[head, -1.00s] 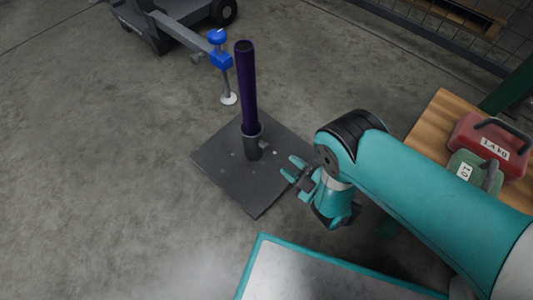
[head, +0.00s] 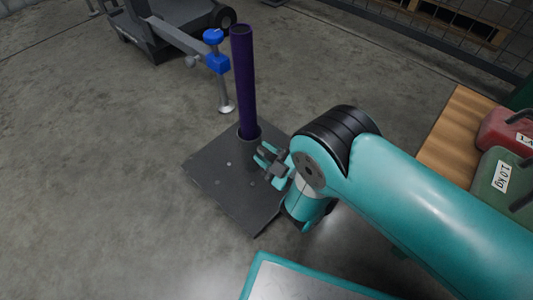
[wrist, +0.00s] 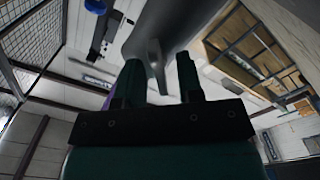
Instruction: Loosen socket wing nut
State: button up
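A dark socket (head: 249,135) stands on a square dark base plate (head: 222,188) and holds an upright purple tube (head: 243,82). My gripper (head: 266,160) is at the socket's right side, low over the plate. In the wrist view the grey socket (wrist: 178,22) fills the top middle, and the small grey wing nut (wrist: 156,60) sticks out of it toward me. My gripper's two green fingers (wrist: 160,75) stand apart, one on each side of the wing nut, with gaps visible. The wing nut is hidden behind my gripper in the head view.
A grey wheeled frame with a blue-knobbed clamp arm (head: 217,64) stands behind the tube. A wooden-topped surface (head: 454,137) at right bears a red weight (head: 500,130) and a green weight (head: 497,178). Bare concrete floor lies to the left.

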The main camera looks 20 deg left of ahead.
grip_shut()
